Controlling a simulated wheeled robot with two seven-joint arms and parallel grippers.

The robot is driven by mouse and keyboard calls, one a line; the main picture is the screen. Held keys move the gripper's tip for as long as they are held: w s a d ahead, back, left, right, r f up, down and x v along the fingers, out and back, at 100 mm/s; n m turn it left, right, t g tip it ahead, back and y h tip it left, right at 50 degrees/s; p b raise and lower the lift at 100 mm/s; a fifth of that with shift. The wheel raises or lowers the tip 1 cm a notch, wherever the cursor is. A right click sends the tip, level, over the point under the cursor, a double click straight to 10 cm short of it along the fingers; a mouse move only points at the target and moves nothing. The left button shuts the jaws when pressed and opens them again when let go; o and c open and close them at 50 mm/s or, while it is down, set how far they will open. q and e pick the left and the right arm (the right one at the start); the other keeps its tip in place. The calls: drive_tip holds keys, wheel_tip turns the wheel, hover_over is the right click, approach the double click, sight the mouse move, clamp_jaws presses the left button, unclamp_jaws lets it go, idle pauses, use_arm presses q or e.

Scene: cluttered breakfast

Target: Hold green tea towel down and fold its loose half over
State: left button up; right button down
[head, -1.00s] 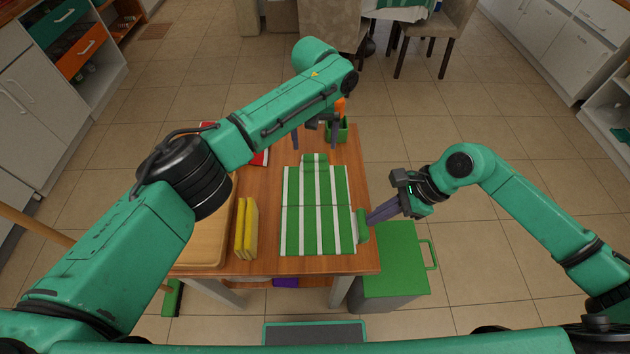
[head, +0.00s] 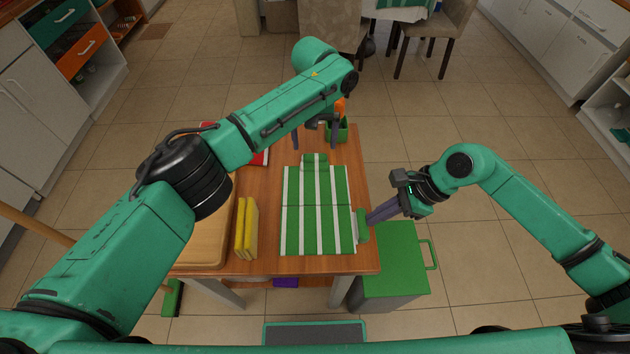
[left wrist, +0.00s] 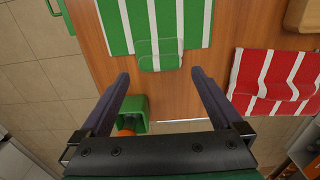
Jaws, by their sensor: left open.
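The green tea towel (head: 318,212), with white stripes, lies flat on the wooden table. A green tab (head: 315,160) is at its far end, and a green and white tab (head: 363,226) is at its right edge. My left gripper (head: 315,140) is open and empty beyond the far tab. In the left wrist view my left gripper (left wrist: 161,78) has its fingers spread, with the far tab (left wrist: 160,55) just ahead between them. My right gripper (head: 370,217) has its fingertips at the right-edge tab. Its fingers overlap in view, so its grip is unclear.
A green pot (left wrist: 138,103) with something orange stands beside my left gripper. A red and white striped cloth (left wrist: 275,82) lies on the other side. Yellow blocks (head: 246,228) and a wooden board (head: 208,235) are left of the towel. A green bin (head: 395,265) stands right of the table.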

sight(315, 156)
use_arm(q)
drive_tip(key=shift+f, duration=0.1)
drive_tip(key=shift+f, duration=2.45)
drive_tip(key=c, duration=0.5)
drive_tip(key=shift+r, duration=0.1)
